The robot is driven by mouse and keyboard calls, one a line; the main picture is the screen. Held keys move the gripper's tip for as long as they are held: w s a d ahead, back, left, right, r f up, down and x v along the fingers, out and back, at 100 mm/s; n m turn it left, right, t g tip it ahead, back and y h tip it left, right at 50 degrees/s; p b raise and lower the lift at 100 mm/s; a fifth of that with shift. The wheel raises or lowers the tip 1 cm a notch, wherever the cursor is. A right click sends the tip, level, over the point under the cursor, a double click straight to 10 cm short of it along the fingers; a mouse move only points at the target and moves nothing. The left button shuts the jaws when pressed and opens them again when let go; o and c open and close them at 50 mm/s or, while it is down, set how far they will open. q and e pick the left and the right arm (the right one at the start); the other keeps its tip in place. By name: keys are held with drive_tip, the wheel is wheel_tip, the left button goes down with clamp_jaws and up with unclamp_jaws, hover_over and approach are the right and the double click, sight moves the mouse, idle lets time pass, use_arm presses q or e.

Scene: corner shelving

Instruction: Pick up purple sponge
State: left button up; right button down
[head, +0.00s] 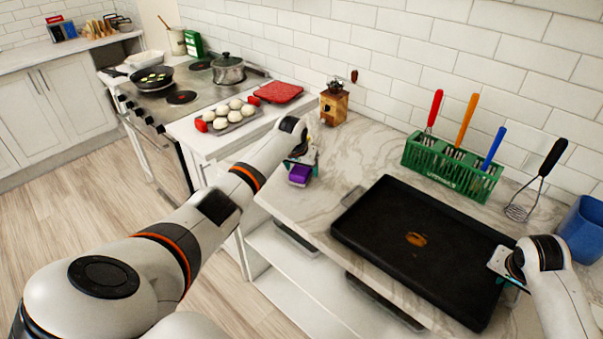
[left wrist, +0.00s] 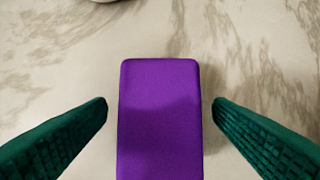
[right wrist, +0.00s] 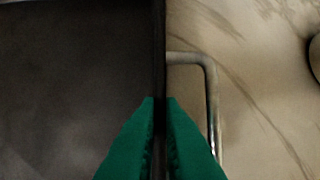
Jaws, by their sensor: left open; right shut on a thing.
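The purple sponge (head: 300,175) lies on the marble counter near its front edge, left of the black tray. In the left wrist view the sponge (left wrist: 160,120) is between the two green fingers. My left gripper (head: 301,165) is open around it, with a gap to the sponge on each side (left wrist: 160,112). My right gripper (head: 507,278) is at the right end of the black tray (head: 385,222). In the right wrist view its fingers (right wrist: 160,105) are shut on the tray's thin rim (right wrist: 158,50), beside a metal handle (right wrist: 210,90).
A brown stain (head: 416,239) is on the tray. A green utensil basket (head: 452,168) stands behind it, with a whisk (head: 522,205) and a blue container (head: 583,228) to the right. A wooden grinder (head: 334,105) and a tray of white round items (head: 232,115) are beyond my left gripper.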

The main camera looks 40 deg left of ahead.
use_arm(q)
drive_tip(key=shift+w+f, duration=0.15)
drive_tip(key=shift+f, duration=0.2)
drive_tip(key=c, duration=1.1)
wheel_tip(320, 180, up, 10)
drive_tip(key=shift+r, duration=0.1)
